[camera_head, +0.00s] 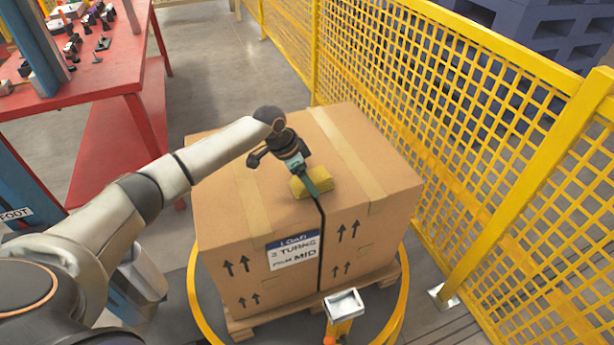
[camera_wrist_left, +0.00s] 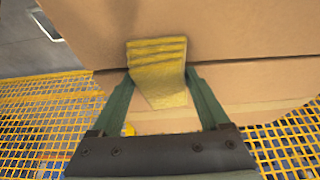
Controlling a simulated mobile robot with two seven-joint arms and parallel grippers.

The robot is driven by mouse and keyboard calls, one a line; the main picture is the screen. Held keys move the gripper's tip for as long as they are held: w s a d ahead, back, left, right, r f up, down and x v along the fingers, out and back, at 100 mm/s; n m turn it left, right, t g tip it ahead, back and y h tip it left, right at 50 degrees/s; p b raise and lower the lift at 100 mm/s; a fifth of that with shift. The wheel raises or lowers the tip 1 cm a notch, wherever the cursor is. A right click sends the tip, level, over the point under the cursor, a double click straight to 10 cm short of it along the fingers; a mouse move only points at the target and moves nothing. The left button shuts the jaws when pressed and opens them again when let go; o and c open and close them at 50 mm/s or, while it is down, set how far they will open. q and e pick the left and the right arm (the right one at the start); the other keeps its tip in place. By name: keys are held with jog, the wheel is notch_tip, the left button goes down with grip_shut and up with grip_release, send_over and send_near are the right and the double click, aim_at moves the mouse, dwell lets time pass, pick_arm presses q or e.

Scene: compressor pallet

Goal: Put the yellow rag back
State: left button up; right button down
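The yellow rag (camera_head: 313,187) is a small folded pad at the top of the large cardboard box (camera_head: 240,200), near the middle. In the left wrist view the rag (camera_wrist_left: 158,65) shows stacked folds and a flap between the green fingers. My left gripper (camera_head: 312,183) reaches down over the rag from above. In the left wrist view both fingertips of this gripper (camera_wrist_left: 159,75) meet the rag's two sides, so it looks shut on the rag. I cannot tell whether the rag is lifted clear of the cardboard. My right gripper is in neither view.
The box stands on a wooden pallet (camera_head: 240,325) inside a yellow ring (camera_head: 194,290). A yellow mesh fence (camera_head: 450,110) runs close along the right. A red workbench (camera_head: 90,85) with tools stands at the left. A small pale tray (camera_head: 344,303) is in front of the box.

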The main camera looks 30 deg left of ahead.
pick_arm(q)
jog(key=shift+o, duration=1.4)
jog(key=shift+r+b, duration=0.1)
jog(key=shift+b, duration=0.55)
jog(key=p+v, duration=0.1)
jog(key=v, duration=1.2)
jog(key=shift+p, duration=0.3)
